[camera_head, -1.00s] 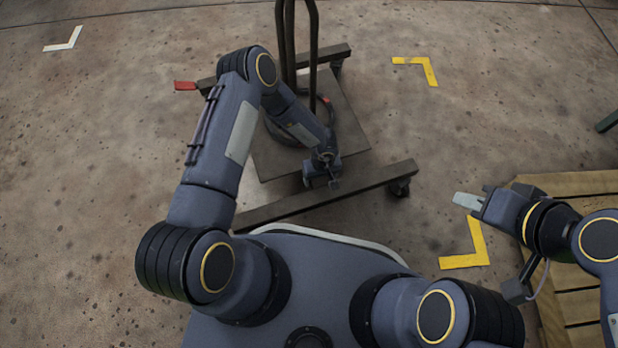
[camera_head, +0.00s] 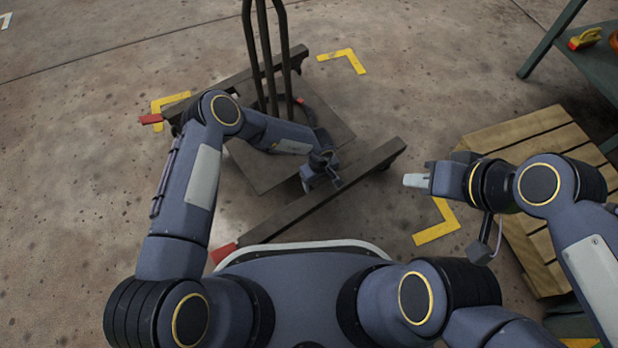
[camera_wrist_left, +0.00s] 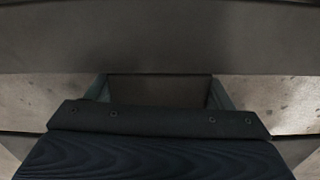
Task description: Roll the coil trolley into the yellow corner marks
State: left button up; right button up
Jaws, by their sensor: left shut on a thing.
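The dark coil trolley (camera_head: 338,128) stands in front of me in the head view, a flat deck between two long beams with tall uprights at the far side. Yellow corner marks show beyond its far right end (camera_head: 355,60), at its far left end (camera_head: 162,102) and right of its near beam (camera_head: 440,226). A red-tipped beam end (camera_head: 151,118) overlaps the far left mark. My left gripper (camera_head: 322,178) is shut on the trolley near its near beam; the left wrist view shows a dark part between the fingers (camera_wrist_left: 158,92). My right gripper (camera_head: 416,180) is off the trolley.
A slatted wooden pallet (camera_head: 530,130) lies at the right, close to my right arm. A green table (camera_head: 595,60) with a yellow-and-red item stands at the upper right. A white mark (camera_head: 6,20) is at the upper left. Floor left of the trolley is clear.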

pick_arm(q)
jog(key=shift+w+a+r, duration=0.1)
jog(key=shift+w+a, duration=0.1)
jog(key=shift+a, duration=0.25)
jog(key=o, duration=2.1)
jog(key=shift+w+a, duration=0.15)
jog(key=shift+a, duration=0.1)
jog(key=shift+o, duration=0.2)
jog(key=shift+r, duration=0.1)
notch_tip(320, 180, up, 14)
jog(key=p, duration=1.1)
jog(key=shift+d, duration=0.1)
